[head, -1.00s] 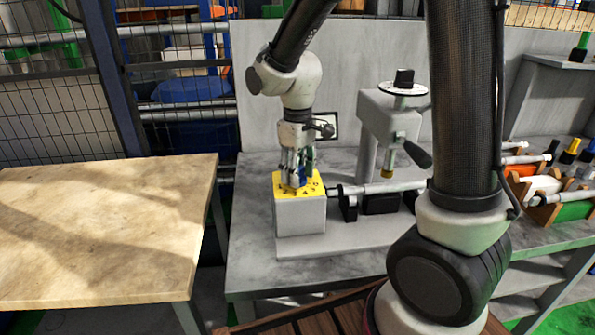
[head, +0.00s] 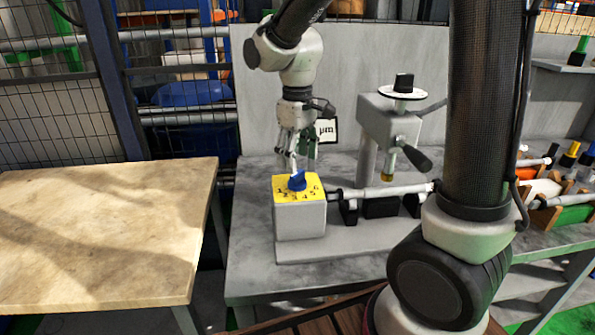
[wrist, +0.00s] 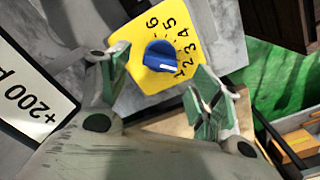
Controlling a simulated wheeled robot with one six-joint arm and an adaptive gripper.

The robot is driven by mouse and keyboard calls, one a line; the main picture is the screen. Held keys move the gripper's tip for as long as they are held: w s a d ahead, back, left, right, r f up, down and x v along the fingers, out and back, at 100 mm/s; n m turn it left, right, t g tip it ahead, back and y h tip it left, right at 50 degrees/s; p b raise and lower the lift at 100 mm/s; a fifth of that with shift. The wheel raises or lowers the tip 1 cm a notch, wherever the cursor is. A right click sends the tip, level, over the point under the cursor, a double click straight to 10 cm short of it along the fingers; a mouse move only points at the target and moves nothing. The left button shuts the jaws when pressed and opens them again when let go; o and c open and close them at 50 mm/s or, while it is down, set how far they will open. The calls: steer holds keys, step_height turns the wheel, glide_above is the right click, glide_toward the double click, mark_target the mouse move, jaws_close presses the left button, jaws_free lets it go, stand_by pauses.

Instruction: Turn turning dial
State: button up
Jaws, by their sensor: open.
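The turning dial is a blue knob (head: 297,182) on a yellow plate (head: 283,185) with printed numbers, on top of a grey box (head: 300,218). In the wrist view the blue knob (wrist: 160,57) has a white mark that points towards the 1. My gripper (head: 297,160) is above the knob, apart from it, with its fingers pointing down. In the wrist view my gripper (wrist: 159,70) is open, with green-padded fingers either side of the knob and nothing between them.
A display (wrist: 28,98) reads "+200" with its unit cut off. A measuring stand (head: 388,120) with a horizontal shaft (head: 380,191) stands right of the box. A bare wooden table (head: 100,230) is at left. Bins of parts (head: 565,205) are at right.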

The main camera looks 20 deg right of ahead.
mark_target(298, 172)
step_height(298, 172, up, 6)
steer(key=shift+r, duration=0.25)
stand_by(0.4)
